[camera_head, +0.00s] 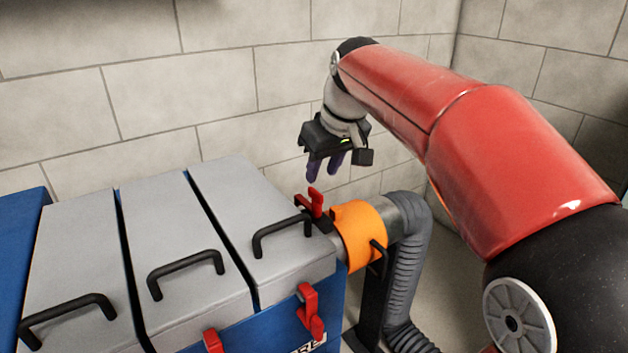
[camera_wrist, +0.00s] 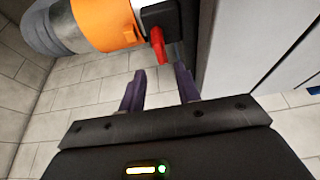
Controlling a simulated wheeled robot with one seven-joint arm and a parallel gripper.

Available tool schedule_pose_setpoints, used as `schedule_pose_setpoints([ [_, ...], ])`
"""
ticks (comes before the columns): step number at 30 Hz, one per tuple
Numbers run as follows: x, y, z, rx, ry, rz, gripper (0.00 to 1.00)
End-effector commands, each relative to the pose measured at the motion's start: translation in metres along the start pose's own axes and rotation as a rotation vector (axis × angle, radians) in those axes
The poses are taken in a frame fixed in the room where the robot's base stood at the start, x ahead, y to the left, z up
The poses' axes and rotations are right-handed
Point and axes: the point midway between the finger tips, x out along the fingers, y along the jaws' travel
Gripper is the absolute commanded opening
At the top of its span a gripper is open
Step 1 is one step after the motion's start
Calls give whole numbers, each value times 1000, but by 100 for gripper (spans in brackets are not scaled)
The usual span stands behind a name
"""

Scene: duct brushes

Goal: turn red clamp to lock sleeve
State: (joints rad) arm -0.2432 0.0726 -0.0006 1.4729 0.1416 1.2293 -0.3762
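The red clamp (camera_head: 316,201) stands upright on a black mount where the orange sleeve (camera_head: 358,232) meets the grey box. In the wrist view the red clamp (camera_wrist: 158,45) shows just beyond my fingertips, on its black mount beside the orange sleeve (camera_wrist: 105,24). My gripper (camera_head: 322,178) hangs above the clamp, fingers pointing down. Its two purple fingers (camera_wrist: 160,76) are apart with nothing between them. They do not appear to touch the clamp.
Grey lidded boxes with black handles (camera_head: 186,272) fill the left, over a blue cabinet (camera_head: 260,325). Red latches (camera_head: 308,311) are on its front. A ribbed grey hose (camera_head: 408,275) bends down right of the sleeve. The sleeve has a black handle (camera_head: 379,258). A block wall (camera_head: 230,95) stands behind.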

Motion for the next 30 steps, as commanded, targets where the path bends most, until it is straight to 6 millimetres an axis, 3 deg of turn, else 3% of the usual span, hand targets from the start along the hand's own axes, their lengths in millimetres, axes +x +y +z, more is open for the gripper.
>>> schedule_pose_setpoints([
  [3, 22, 0, 1, 1, -3, -1, 33],
  [9, 49, 0, 0, 1, -1, 0, 33],
  [21, 59, 0, 0, 2, 1, 1, 33],
  [29, 59, 0, 0, 2, 1, 1, 0],
  [30, 59, 0, 0, 2, 1, 1, 0],
])
